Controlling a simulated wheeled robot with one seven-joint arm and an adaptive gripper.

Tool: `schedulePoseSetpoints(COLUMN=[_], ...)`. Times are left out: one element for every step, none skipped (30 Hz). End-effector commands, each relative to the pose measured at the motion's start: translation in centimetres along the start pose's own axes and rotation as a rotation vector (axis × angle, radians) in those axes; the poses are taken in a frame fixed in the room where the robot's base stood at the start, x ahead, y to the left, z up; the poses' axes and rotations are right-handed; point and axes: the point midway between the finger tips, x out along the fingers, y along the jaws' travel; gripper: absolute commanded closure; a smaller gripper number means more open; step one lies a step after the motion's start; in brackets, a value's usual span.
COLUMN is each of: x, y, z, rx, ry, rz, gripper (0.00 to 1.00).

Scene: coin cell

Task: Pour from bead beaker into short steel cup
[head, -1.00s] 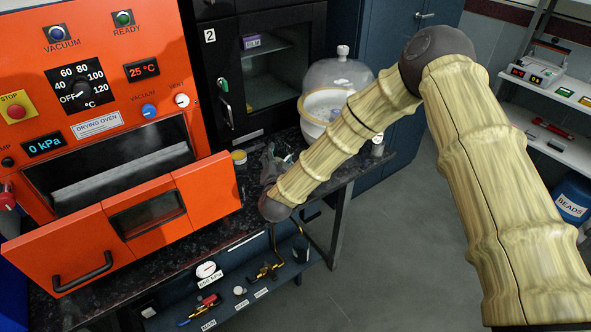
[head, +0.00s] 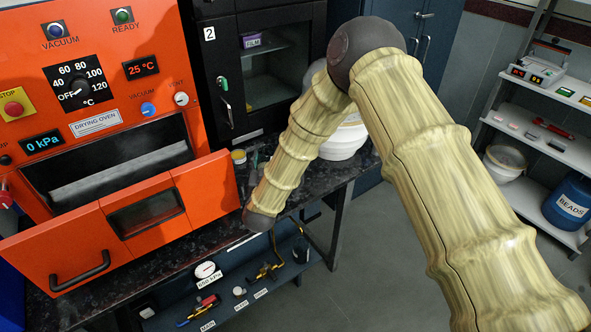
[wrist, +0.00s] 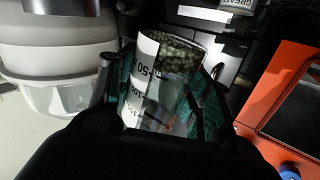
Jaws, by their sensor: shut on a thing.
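My gripper (wrist: 162,88) is shut on the bead beaker (wrist: 150,82), a clear vessel with a white printed scale, held between teal finger pads in the wrist view. Dark green beads (wrist: 174,50) are gathered at the beaker's far end. I cannot tell its exact tilt. In the head view my arm hides most of the gripper and the beaker. A shiny metal piece (wrist: 62,6) is cut off at the top left of the wrist view; I cannot tell whether it is the short steel cup. No cup shows clearly in the head view.
The orange drying oven (head: 95,125) stands at left with its door (head: 75,245) pulled out over the dark bench. A white tub (head: 345,140) is behind my arm, near the beaker in the wrist view. A small yellow-topped jar (head: 239,157) stands at the bench's back.

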Motion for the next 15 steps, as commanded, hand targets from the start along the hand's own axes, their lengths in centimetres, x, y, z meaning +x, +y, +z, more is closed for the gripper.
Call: schedulePoseSetpoints(x=[-0.06,-0.05,-0.06,-0.07,-0.08,-0.08,-0.09,-0.09,-0.11,-0.12,-0.13,-0.14,-0.14,-0.14,-0.14], y=[-0.20,-0.24,-0.31,-0.38,-0.46,-0.53,-0.58,-0.62,-0.67,-0.70,-0.73,-0.75,-0.76,-0.78,-0.80], z=[0.32,0.35,0.39,0.42,0.46,0.49,0.50,0.52,0.55,0.57,0.59,0.59,0.57,0.52,0.38], rx=[-0.025,-0.038,-0.056,-0.070,-0.081,-0.095,-0.104,-0.113,-0.123,-0.129,-0.135,-0.141,-0.144,-0.147,-0.150], ry=[0.005,0.008,0.012,0.014,0.017,0.020,0.022,0.023,0.025,0.027,0.028,0.029,0.029,0.030,0.031], rz=[-0.002,-0.001,0.000,-0.001,-0.001,-0.001,-0.001,0.000,0.000,0.000,0.000,0.000,0.000,0.001,0.001], gripper=[0.79,0.79,0.79,0.79,0.79,0.79,0.79,0.79,0.79,0.79,0.79,0.79,0.79,0.79,0.79])
